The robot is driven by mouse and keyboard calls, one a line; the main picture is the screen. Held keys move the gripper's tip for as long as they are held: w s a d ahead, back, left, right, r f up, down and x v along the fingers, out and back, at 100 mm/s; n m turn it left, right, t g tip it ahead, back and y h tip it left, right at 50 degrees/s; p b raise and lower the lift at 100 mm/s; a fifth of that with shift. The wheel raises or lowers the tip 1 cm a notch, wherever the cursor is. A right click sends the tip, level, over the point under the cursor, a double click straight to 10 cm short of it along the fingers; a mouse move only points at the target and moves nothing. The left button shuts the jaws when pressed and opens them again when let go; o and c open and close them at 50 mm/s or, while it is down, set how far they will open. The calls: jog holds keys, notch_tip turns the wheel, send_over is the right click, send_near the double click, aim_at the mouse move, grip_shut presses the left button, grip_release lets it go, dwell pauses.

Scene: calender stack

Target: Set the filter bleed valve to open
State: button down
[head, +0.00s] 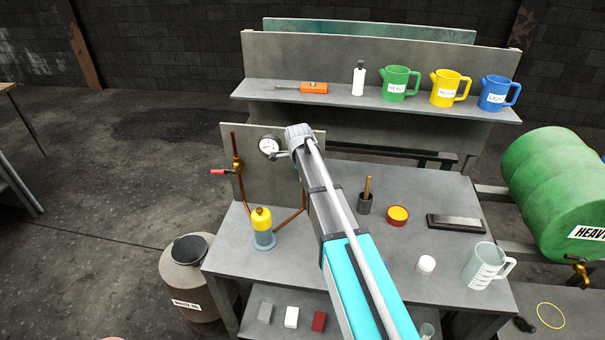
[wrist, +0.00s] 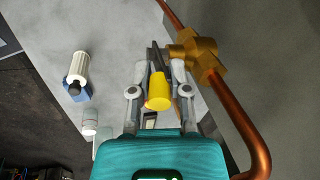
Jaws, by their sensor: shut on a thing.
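In the wrist view, my gripper (wrist: 160,82) is shut on a yellow handle (wrist: 158,94), which sits between its two fingers. A dark lever part shows beyond the handle. A brass valve body (wrist: 198,52) lies just right of the fingers, on a copper pipe (wrist: 233,105) that bends at lower right. Whether the lever is along or across the pipe, I cannot tell. In the head view, my arm hides the gripper and the yellow handle. A red-handled valve (head: 222,172) is on the left pipe of the grey panel (head: 256,190), apart from my arm.
A gauge (head: 268,147) is on the panel, close to my arm. A yellow-topped filter bowl (head: 262,222) stands on the bench (head: 340,290). Jugs line the shelf above.

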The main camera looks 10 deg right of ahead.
jog(key=shift+s, duration=0.1)
jog(key=c, duration=0.6)
grip_release()
jog(key=shift+d+y, duration=0.15)
jog(key=shift+y, duration=0.25)
